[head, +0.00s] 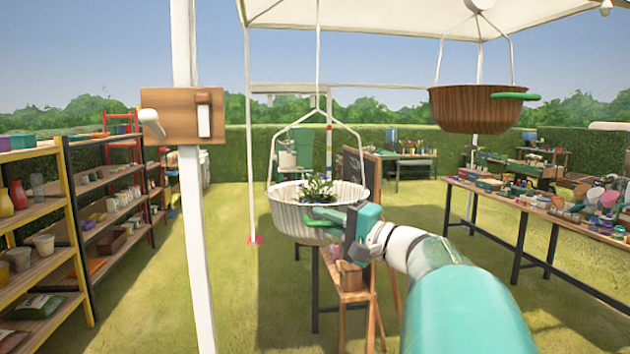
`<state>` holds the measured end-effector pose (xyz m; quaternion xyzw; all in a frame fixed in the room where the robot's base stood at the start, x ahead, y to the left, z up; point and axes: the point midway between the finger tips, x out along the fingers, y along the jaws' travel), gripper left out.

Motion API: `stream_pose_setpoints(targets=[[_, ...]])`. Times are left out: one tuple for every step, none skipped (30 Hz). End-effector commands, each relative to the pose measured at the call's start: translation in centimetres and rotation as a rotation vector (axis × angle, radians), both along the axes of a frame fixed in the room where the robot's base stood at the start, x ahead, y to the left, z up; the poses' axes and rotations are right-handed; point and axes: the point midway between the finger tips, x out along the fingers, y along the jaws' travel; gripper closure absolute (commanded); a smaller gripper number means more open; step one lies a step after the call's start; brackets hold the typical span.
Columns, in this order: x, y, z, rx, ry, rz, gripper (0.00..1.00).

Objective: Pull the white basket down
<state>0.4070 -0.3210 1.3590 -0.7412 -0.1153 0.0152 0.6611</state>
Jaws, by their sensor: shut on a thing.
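The white basket (285,207) hangs in the middle of the head view from a frame of thin rods and a cord that runs up under the canopy. It is ribbed, and a green leafy plant sits in it. My gripper (335,222) is at the basket's near right side, shut on a green handle that sticks out from its rim. My arm reaches in from the lower right. The fingertips are small in view and partly hidden by the gripper's own body.
A brown wooden basket (465,108) with a green handle hangs higher at the right. A white post with a wooden switch board (183,115) stands left. Shelves (45,205) line the left, and a loaded table (540,200) stands right. A small wooden stand (355,285) is below the basket.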

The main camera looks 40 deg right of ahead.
Motion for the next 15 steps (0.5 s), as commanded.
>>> stream_pose_setpoints(targets=[[0.0, 0.1, -1.7, 0.006, 0.005, 0.004, 1.0], [0.0, 0.1, -2.5, 0.005, 0.004, 0.003, 1.0], [0.0, 0.1, -3.6, 0.006, 0.005, 0.003, 1.0], [0.0, 0.1, -4.5, 0.006, 0.005, 0.003, 1.0], [0.0, 0.1, -5.4, 0.007, 0.006, 0.003, 1.0], [0.0, 0.1, -6.5, 0.006, 0.005, 0.002, 1.0], [0.0, 0.1, -7.3, 0.006, 0.005, 0.001, 1.0], [0.0, 0.1, -8.2, 0.007, 0.006, 0.002, 1.0], [0.0, 0.1, -9.3, 0.007, 0.007, 0.001, 1.0], [0.0, 0.1, -10.1, 0.006, 0.006, 0.0, 1.0], [-0.1, 0.1, -11.0, 0.007, 0.006, 0.0, 1.0], [-0.1, 0.1, -12.1, 0.007, 0.006, -0.002, 1.0], [-0.1, 0.1, -12.9, 0.007, 0.006, -0.002, 1.0], [-0.1, 0.2, -13.7, 0.006, 0.007, -0.001, 1.0], [-0.1, 0.2, -14.7, 0.006, 0.007, -0.002, 1.0]])
